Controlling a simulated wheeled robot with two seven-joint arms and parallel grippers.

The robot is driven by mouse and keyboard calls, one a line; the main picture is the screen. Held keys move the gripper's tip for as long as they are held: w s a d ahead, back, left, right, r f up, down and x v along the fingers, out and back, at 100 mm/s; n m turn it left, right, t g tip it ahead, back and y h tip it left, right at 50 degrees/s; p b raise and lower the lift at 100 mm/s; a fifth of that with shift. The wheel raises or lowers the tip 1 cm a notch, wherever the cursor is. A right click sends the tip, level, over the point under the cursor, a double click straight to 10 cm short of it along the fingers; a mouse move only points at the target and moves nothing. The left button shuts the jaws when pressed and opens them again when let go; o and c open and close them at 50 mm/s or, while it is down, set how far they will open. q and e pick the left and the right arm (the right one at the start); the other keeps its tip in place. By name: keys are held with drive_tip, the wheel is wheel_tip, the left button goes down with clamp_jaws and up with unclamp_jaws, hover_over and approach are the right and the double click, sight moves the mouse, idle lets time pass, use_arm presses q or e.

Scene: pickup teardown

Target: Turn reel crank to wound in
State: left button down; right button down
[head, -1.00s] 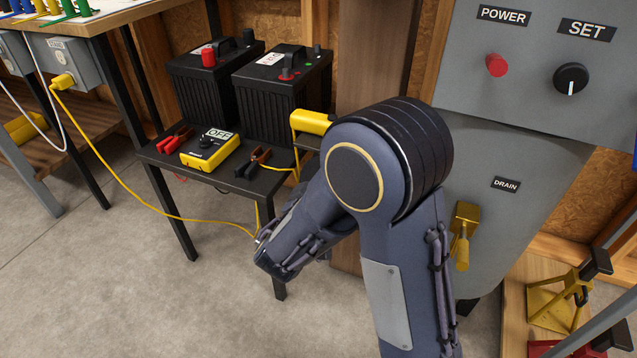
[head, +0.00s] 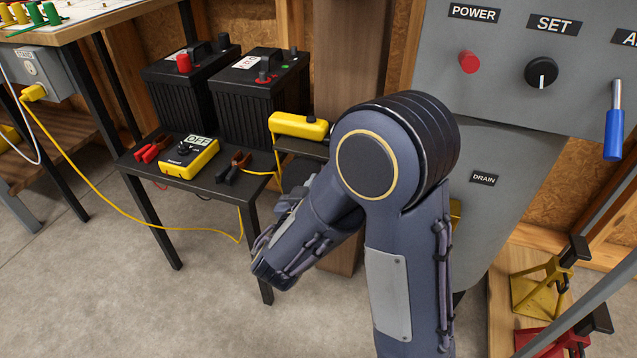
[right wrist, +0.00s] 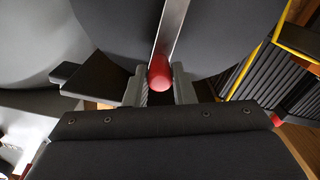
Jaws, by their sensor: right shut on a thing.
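In the right wrist view the reel (right wrist: 215,45) shows as a large dark disc. Its crank is a flat silver arm (right wrist: 173,28) with a red knob (right wrist: 159,73) at the near end. My right gripper (right wrist: 158,90) has its grey fingers on either side of the knob and is shut on it. In the head view my right arm reaches down and to the left, in front of the post. Its fingers, the crank and the reel's face are hidden there. My left gripper is in neither view.
A black stand (head: 200,187) with two batteries, a yellow meter (head: 188,158) and clamps is left of my arm. A yellow cord (head: 130,219) hangs across the floor gap. A grey cabinet (head: 500,95) with a blue lever (head: 613,130) stands right; jack stands (head: 540,290) sit below.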

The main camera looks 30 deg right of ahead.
drive_tip(key=shift+s+d+f, duration=0.1)
drive_tip(key=shift+s, duration=0.05)
drive_tip(key=c, duration=1.2)
unclamp_jaws()
drive_tip(key=p+v, duration=0.1)
drive_tip(key=v, duration=0.6)
drive_tip(key=shift+s+a, duration=0.25)
drive_tip(key=shift+a, duration=0.05)
